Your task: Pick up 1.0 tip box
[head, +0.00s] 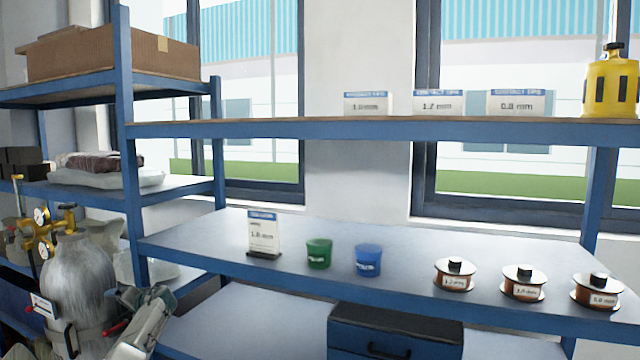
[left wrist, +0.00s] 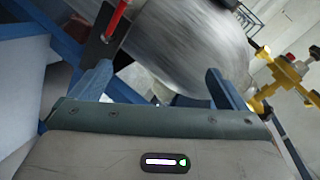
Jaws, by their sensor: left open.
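Three small white boxes with blue top bands stand on the upper shelf. The left one (head: 368,103) seems to read 1.0 mm, the middle one (head: 437,103) 1.2 mm and the right one (head: 516,103) 0.8 mm. A white upright card (head: 263,233) on the middle shelf also seems to read 1.0 mm. My left gripper (head: 143,298) is low at the left, below and well apart from the boxes. In the left wrist view its jaws (left wrist: 155,85) are open, with nothing between them. My right gripper is not in view.
The middle shelf holds a green cup (head: 319,254), a blue cup (head: 368,260) and three wire spools (head: 523,284). A yellow container (head: 610,88) stands at the upper right. A gas cylinder (head: 75,290) with brass regulators (head: 42,232) is close beside my left gripper. Blue shelf posts (head: 130,150) rise nearby.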

